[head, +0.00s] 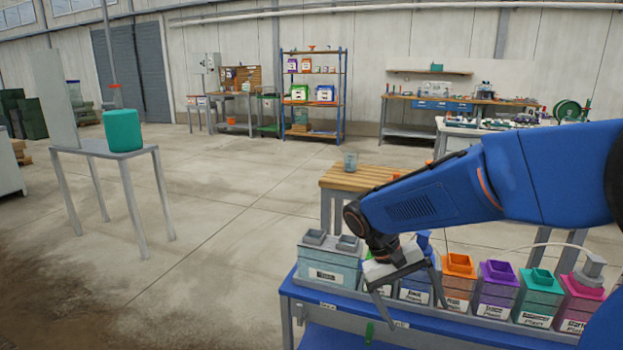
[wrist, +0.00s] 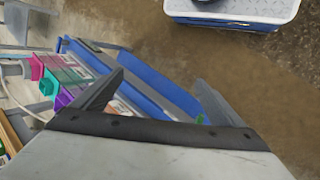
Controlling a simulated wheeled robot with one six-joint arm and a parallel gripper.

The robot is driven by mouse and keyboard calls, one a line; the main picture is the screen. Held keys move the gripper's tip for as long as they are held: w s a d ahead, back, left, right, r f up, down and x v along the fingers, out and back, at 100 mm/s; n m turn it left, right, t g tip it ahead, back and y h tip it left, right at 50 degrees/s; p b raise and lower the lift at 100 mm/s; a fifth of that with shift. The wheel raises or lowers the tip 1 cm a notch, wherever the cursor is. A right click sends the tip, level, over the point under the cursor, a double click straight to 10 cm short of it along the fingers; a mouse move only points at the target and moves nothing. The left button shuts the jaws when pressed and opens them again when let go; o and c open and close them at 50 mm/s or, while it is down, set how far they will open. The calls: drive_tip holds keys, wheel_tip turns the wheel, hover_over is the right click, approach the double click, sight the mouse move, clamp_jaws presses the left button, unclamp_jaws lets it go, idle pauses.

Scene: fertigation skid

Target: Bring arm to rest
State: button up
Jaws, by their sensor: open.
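My gripper (head: 410,297) hangs at the end of my blue arm, fingers pointing down, in front of the row of containers on the blue bench (head: 342,299). Its two fingers are spread apart with nothing seen between them. In the wrist view my gripper (wrist: 160,95) is also open, with the blue bench edge (wrist: 165,85) and floor behind it. I cannot tell whether a finger touches the bench or a container.
The bench holds a grey container (head: 328,275) and orange (head: 458,280), purple (head: 497,290), green (head: 538,297) and pink (head: 580,302) ones. Floor at left is open, before a metal table (head: 100,148).

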drive_tip(key=s+d+r+t+y, duration=0.2)
drive_tip(key=s+t, duration=0.1)
drive_tip(key=s, duration=0.5)
drive_tip(key=s+d+r+t+y, duration=0.2)
drive_tip(key=s+d+t+y, duration=0.1)
drive_tip(key=s, duration=0.6)
drive_tip(key=shift+d+t+y, duration=0.2)
drive_tip(key=shift+t+y, duration=0.1)
drive_tip(key=shift+t, duration=0.3)
